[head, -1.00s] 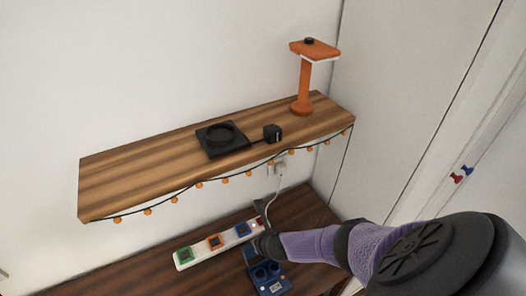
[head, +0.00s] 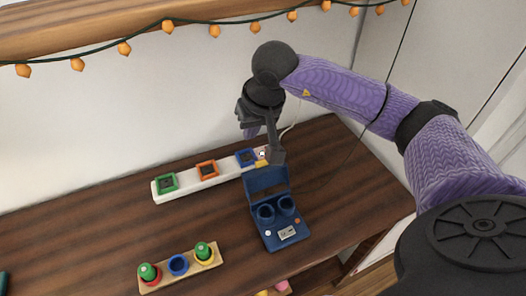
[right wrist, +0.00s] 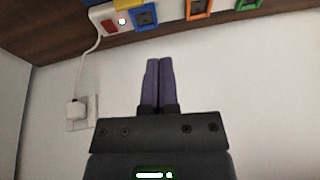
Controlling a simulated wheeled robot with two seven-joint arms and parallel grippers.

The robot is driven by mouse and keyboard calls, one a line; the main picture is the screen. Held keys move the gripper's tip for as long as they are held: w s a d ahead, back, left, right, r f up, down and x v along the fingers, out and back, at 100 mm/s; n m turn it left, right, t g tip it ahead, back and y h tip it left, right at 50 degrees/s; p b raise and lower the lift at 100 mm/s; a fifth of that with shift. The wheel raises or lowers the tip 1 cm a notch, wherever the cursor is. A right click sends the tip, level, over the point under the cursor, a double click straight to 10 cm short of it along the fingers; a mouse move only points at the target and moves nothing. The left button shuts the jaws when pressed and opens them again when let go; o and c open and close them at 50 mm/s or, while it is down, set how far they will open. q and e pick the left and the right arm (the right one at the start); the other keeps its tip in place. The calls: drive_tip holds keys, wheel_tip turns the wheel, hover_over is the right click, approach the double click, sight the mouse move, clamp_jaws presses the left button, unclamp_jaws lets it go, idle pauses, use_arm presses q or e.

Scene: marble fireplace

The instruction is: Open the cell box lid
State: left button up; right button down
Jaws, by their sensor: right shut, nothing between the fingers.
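The blue cell box (head: 270,238) stands on the dark wooden table, with two dark round wells showing in its top. Its blue lid (head: 266,181) stands raised at the back edge, roughly upright, so the wells are uncovered. My right gripper (head: 250,133) is above and behind the lid, over the white strip. Its purple fingers are shut and empty, also in the right wrist view (right wrist: 158,84). A dark part of my right wrist overlaps the lid's top edge in the head view; I cannot tell if they touch. My left gripper is not in view.
A white strip (head: 188,183) with green, orange and blue square frames lies along the wall. A wooden holder (head: 205,262) with coloured rings and green-topped pieces stands front left. A shelf (head: 120,22) with string lights hangs above.

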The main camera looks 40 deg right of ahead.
drive_tip(key=d+h, duration=0.1)
drive_tip(key=d, duration=0.1)
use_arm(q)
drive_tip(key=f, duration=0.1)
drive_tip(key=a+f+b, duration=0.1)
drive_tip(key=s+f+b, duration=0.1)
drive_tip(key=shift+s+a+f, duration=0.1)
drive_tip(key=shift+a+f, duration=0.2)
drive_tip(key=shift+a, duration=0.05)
use_arm(e)
hover_over(266, 177)
drive_tip(key=w, duration=0.2)
wheel_tip(266, 177, down, 8)
drive_tip(key=shift+w+d+r+h, duration=0.2)
drive_tip(key=shift+h, duration=0.1)
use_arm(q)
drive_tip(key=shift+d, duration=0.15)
use_arm(e)
drive_tip(key=shift+r, duration=0.1)
